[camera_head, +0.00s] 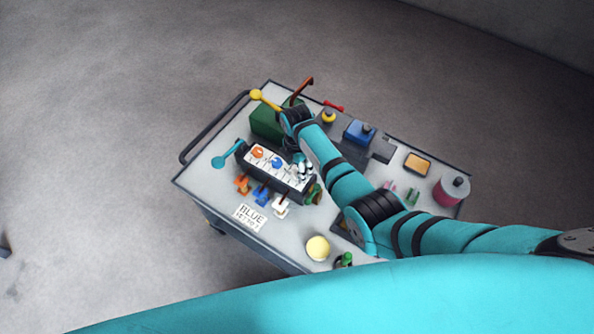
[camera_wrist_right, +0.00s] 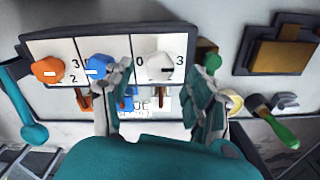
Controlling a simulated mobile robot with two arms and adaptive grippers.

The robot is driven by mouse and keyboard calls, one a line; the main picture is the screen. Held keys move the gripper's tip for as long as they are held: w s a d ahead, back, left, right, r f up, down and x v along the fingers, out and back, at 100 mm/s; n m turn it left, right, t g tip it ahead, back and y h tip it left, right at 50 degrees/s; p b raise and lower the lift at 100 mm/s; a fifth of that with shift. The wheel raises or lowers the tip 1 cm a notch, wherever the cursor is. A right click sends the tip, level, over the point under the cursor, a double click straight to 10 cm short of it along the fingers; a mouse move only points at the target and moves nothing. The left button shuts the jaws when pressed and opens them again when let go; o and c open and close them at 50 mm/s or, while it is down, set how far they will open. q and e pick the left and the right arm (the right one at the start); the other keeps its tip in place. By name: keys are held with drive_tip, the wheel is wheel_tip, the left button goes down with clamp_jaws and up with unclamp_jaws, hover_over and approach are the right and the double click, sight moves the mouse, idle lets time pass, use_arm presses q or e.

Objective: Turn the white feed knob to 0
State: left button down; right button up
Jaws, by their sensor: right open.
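The white feed knob (camera_wrist_right: 161,66) is on the right section of a white dial panel in the right wrist view. A 0 is printed to its left and a 3 to its right; I cannot make out where its pointer points. My right gripper (camera_wrist_right: 161,95) is open, its two fingers apart on the left and right of the knob's column, and it holds nothing. My left gripper is not in view.
An orange knob (camera_wrist_right: 47,70) and a blue knob (camera_wrist_right: 99,67) sit left on the same panel. Orange (camera_head: 241,183), blue (camera_head: 261,194) and white (camera_head: 281,206) levers stand along its front. A green box (camera_head: 267,124) is behind. A yellow round item (camera_head: 318,248) lies near the cart's front edge.

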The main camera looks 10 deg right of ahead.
wheel_tip(320, 180, down, 2)
drive_tip(key=shift+f, duration=0.15)
drive_tip(key=c, duration=1.1)
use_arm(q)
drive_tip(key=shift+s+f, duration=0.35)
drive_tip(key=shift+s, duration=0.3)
use_arm(e)
drive_tip(key=shift+c, duration=0.2)
